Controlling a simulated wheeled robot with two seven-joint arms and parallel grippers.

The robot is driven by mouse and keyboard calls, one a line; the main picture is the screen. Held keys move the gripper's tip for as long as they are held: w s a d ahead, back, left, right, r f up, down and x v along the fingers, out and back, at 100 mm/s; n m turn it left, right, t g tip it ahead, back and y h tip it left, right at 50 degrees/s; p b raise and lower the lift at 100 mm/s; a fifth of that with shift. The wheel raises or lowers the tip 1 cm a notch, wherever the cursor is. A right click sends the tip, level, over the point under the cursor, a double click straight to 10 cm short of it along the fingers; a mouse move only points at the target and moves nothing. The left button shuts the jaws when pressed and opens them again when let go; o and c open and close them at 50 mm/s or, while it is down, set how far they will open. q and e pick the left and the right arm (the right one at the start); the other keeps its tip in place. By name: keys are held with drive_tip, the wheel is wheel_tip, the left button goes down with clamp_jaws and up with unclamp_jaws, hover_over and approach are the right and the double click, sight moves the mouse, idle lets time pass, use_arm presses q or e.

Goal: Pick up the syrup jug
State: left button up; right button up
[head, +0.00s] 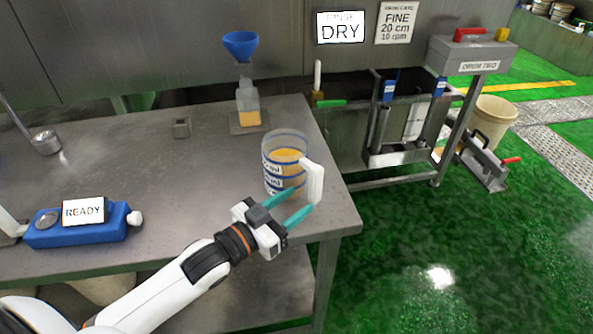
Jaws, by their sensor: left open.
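The syrup jug (283,165) is a clear cylinder with amber liquid, blue bands with writing, and a white handle (313,180) on its right side. It stands upright near the right edge of the grey metal table (190,215). My left gripper (293,206) has teal fingers and is open, just in front of the jug. Its fingertips point toward the handle and the jug's lower front. I cannot tell whether they touch it. My right gripper is not in view.
A bottle with amber liquid (248,108) and a blue funnel (240,44) stand behind the jug. The table's middle is clear. Green floor lies beyond its right edge.

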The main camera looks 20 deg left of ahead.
use_arm(q)
drive_tip(key=x, duration=0.4)
drive_tip(key=p+x, duration=0.1)
drive_tip(key=x, duration=0.3)
drive_tip(key=shift+w+d+f, duration=0.1)
drive_tip(key=shift+d+f, duration=0.05)
drive_tip(key=shift+f, duration=0.1)
clamp_jaws()
